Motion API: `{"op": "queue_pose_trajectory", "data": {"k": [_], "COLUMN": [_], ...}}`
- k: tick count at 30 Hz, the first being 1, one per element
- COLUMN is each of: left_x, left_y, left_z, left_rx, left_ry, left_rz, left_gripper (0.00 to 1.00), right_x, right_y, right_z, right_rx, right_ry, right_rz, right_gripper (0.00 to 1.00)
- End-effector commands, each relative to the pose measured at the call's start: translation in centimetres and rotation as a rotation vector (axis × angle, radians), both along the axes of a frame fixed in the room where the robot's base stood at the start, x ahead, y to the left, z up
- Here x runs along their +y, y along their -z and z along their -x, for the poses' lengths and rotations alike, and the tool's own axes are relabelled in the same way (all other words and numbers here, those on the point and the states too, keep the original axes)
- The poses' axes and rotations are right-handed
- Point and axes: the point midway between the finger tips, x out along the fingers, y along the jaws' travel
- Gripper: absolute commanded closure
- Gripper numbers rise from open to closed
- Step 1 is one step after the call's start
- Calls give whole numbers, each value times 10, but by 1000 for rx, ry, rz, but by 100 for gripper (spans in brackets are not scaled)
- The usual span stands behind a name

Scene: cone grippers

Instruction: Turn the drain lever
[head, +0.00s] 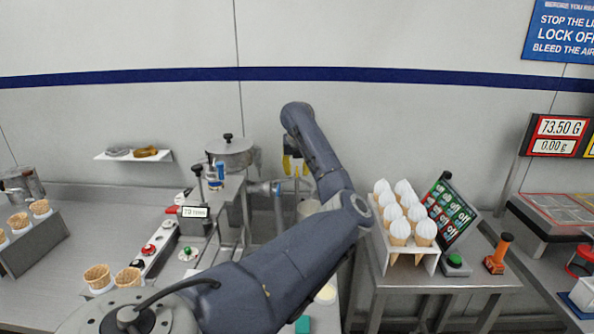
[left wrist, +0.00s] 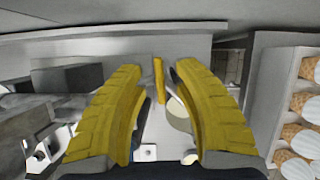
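My left arm reaches over the middle of the bench, and its gripper (head: 295,165) with yellow fingers hangs near the back wall, partly behind the arm. In the left wrist view the gripper (left wrist: 160,100) is open, its two ribbed yellow fingers wide apart. A thin yellow bar (left wrist: 159,78) stands between and beyond the fingers; it looks like a lever handle, and I cannot tell whether either finger touches it. A metal pipe fitting with a blue part (head: 278,190) is just below left of the gripper in the head view. My right gripper is not in view.
A lidded metal pot (head: 231,152) stands left of the gripper, behind a machine with a small label (head: 194,212). A rack of white-topped cones (head: 430,260) stands close right of my arm. A wall shelf (head: 130,156) is at the left.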

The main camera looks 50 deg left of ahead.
Motion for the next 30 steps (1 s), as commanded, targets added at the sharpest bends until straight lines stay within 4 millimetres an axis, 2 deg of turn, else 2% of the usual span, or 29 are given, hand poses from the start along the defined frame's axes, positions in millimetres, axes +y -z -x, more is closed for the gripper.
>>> {"op": "queue_pose_trajectory", "data": {"k": [12, 20, 30], "left_x": [1, 1, 1], "left_y": [3, 3, 3], "left_z": [-1, -1, -1], "left_rx": [0, 0, 0], "left_ry": [0, 0, -4], "left_rz": [0, 0, 0], "left_gripper": [68, 99, 100], "right_x": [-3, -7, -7], "right_y": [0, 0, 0], "right_z": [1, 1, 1], "right_rx": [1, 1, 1], "right_ry": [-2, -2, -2], "right_rz": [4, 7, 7], "right_gripper": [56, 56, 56]}}
